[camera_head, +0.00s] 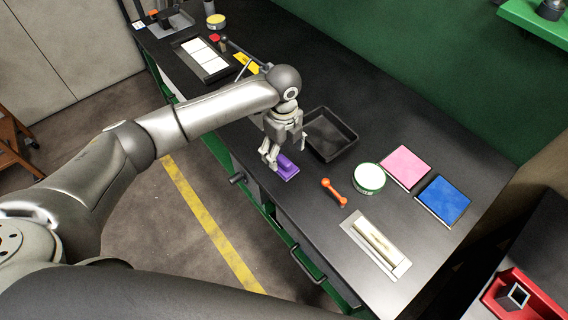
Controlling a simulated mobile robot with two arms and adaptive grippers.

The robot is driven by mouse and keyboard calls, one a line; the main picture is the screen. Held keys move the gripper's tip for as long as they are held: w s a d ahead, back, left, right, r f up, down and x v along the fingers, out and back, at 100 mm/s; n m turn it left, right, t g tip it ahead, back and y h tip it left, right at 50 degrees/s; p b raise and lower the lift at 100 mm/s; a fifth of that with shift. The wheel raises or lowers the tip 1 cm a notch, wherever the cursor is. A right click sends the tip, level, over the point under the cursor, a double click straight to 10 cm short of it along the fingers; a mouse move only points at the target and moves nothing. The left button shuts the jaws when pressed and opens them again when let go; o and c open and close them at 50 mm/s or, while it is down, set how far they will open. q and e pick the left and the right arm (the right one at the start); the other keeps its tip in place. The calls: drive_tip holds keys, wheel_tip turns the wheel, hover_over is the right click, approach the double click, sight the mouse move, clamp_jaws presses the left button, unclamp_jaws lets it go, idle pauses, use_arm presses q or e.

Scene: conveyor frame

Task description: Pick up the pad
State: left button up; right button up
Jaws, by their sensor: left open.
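A purple pad-like block (286,169) lies on the black workbench (300,207) near its front edge. My left gripper (271,162) points down right at its left end. The fingers are open and partly overlap the block in the picture; I cannot tell if they touch it. Flat pink (405,166) and blue (445,199) pad-like pieces lie farther right on the bench, apart from the gripper. My right gripper is out of the picture.
A black tray (349,150) stands just right of the gripper. A white-topped round tin (369,177), an orange tool (335,192) and a pale plate (375,244) lie farther right. A red bin (542,309) is at the lower right. Bare bench lies behind the tray.

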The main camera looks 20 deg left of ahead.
sight(284, 159)
use_arm(q)
drive_tip(key=shift+w+f+p, duration=0.15)
drive_tip(key=shift+f+p, duration=0.55)
drive_tip(key=shift+f, duration=2.25)
drive_tip(key=c, duration=1.1)
